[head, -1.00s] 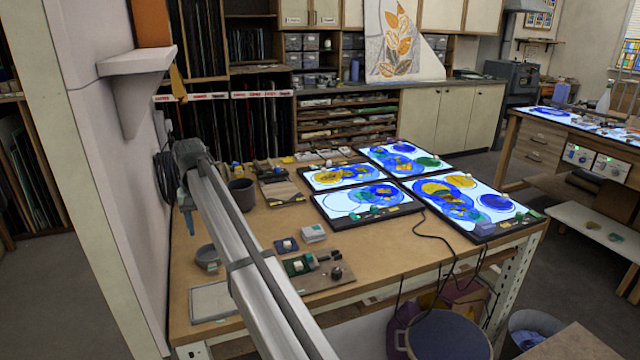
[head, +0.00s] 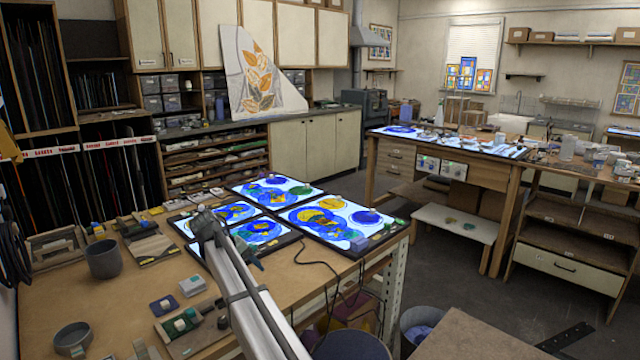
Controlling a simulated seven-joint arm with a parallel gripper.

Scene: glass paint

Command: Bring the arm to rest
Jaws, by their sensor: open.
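My arm reaches up from the bottom edge of the head view, over the workbench (head: 135,295). My gripper (head: 258,264) is at its far end, small, dark and partly hidden behind the arm links, so the fingers do not show clearly. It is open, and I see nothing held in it. It shows in front of the near edge of the lit glass panels (head: 310,215), which carry blue, yellow and green round pieces. I cannot tell its height above the bench.
A grey cup (head: 103,260), a round dish (head: 72,339) and small blocks (head: 193,286) stand on the bench's left part. Cables hang over its front edge. Bins (head: 352,346) stand below on the right. Open floor (head: 455,250) lies between this bench and the far table (head: 512,160).

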